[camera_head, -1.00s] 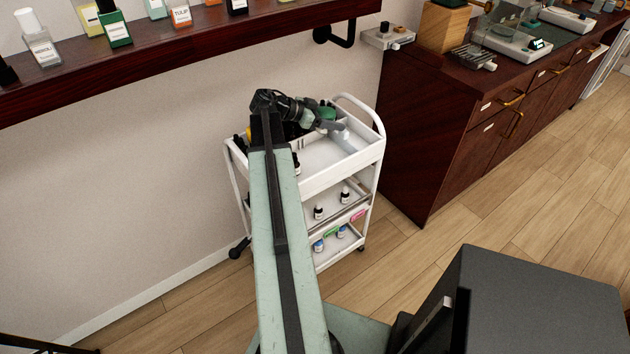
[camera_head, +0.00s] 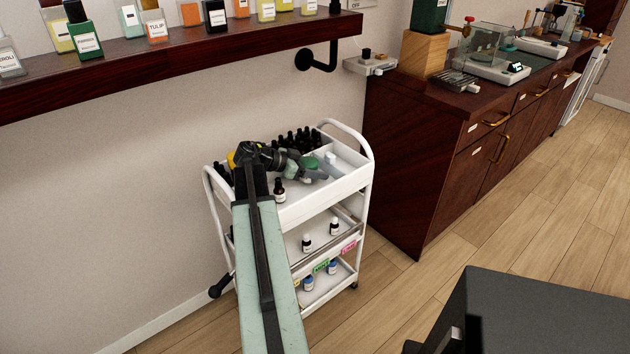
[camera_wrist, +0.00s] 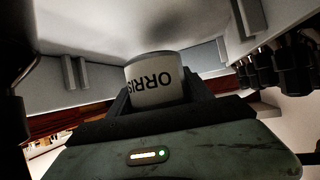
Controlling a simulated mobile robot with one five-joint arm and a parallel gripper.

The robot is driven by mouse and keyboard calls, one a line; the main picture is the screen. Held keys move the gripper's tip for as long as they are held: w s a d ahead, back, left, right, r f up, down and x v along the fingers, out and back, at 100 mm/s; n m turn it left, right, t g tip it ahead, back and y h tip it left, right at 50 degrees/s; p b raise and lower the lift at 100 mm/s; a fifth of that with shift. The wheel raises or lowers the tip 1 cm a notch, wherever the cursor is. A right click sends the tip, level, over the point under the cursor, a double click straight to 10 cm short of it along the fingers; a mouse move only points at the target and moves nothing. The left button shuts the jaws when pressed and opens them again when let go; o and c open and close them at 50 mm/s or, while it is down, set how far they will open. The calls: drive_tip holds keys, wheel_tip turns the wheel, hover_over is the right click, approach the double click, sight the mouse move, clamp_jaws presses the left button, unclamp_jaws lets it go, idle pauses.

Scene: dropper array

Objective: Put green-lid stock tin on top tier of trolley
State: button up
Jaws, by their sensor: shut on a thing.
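The white trolley stands against the wall in the head view, and its top tier (camera_head: 335,193) is a shallow tray with raised walls. My gripper (camera_head: 320,172) is low over this tray, towards its right part. In the wrist view, my gripper (camera_wrist: 156,98) is shut on a pale tin (camera_wrist: 155,82) labelled ORRIS, its lettering upside down. The tin's lid does not show there, so its colour cannot be told. In the head view, my wrist and fingers largely hide the tin. Whether it touches the tray floor cannot be told.
Several dark bottles (camera_head: 300,138) stand along the tray's back, and one dark bottle (camera_head: 279,190) is near its front. A pale cylinder (camera_head: 331,164) is close to my fingers. A dark wood cabinet (camera_head: 420,160) is to the right. A bottle shelf (camera_head: 180,55) hangs above.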

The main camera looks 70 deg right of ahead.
drive_tip(key=shift+f, duration=0.3)
drive_tip(key=shift+f+b, duration=0.45)
drive_tip(key=shift+f, duration=0.2)
drive_tip(key=o, duration=1.5)
drive_tip(key=shift+r, duration=0.15)
drive_tip(key=shift+w+a+r+p, duration=0.15)
drive_tip(key=shift+w+r+p, duration=0.05)
drive_tip(key=shift+r+p, duration=0.4)
drive_tip(key=shift+w+a+r+p, duration=0.15)
drive_tip(key=shift+r+p, duration=0.3)
drive_tip(key=shift+p, duration=0.15)
drive_tip(key=p+v, duration=0.4)
drive_tip(key=v, duration=0.6)
drive_tip(key=shift+w+a, duration=0.3)
drive_tip(key=shift+w, duration=0.1)
